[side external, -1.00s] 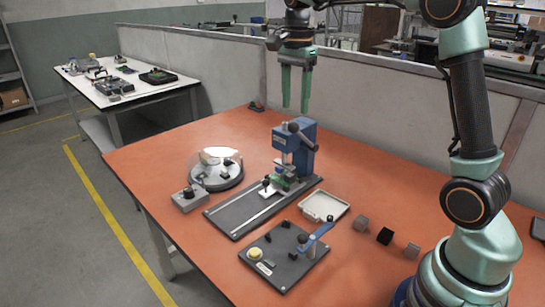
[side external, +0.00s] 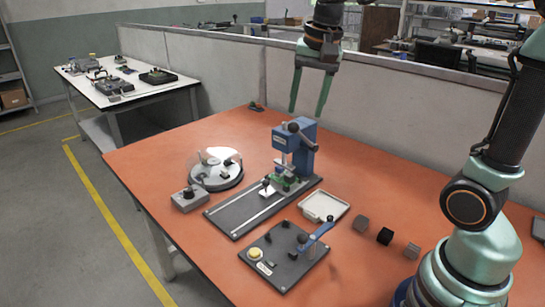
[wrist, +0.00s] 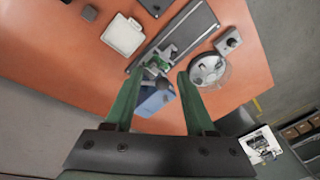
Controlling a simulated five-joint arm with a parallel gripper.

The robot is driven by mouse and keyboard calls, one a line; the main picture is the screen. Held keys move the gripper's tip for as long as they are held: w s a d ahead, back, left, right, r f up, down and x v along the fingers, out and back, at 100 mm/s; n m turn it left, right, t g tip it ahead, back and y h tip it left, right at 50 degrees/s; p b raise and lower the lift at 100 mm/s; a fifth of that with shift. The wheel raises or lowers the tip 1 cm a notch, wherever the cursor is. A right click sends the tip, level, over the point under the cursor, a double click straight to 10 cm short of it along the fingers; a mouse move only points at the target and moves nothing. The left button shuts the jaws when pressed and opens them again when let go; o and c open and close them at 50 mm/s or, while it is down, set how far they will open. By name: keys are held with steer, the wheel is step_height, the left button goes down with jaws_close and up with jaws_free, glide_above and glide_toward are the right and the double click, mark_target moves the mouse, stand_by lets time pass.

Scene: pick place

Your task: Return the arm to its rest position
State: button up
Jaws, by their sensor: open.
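My gripper (side external: 308,107) is open, with two green fingers spread apart and nothing between them. In the side view it hangs high, in front of the grey partition and above the back of the orange table. In the wrist view my gripper (wrist: 155,90) points down over the blue press, whose body shows between the fingers. The blue press (side external: 306,150) stands on its dark rail base and holds a small green piece (side external: 286,181) at its front. The press also shows in the wrist view (wrist: 155,98).
On the orange table (side external: 150,150) are a round covered dish (side external: 217,178), a grey button box (side external: 187,203), a white tray (side external: 338,203), a dark plate with a blue lever (side external: 283,262) and a row of small cubes (side external: 384,236). A grey partition (side external: 400,130) runs behind the table.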

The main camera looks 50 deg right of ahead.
steer(key=s+a+f+n+t, duration=0.3)
steer(key=s+a+f+n, duration=0.1)
steer(key=s+n, duration=0.4)
steer(key=shift+s+f+n, duration=0.35)
steer(key=shift+f+n, duration=0.4)
steer(key=shift+n, duration=0.35)
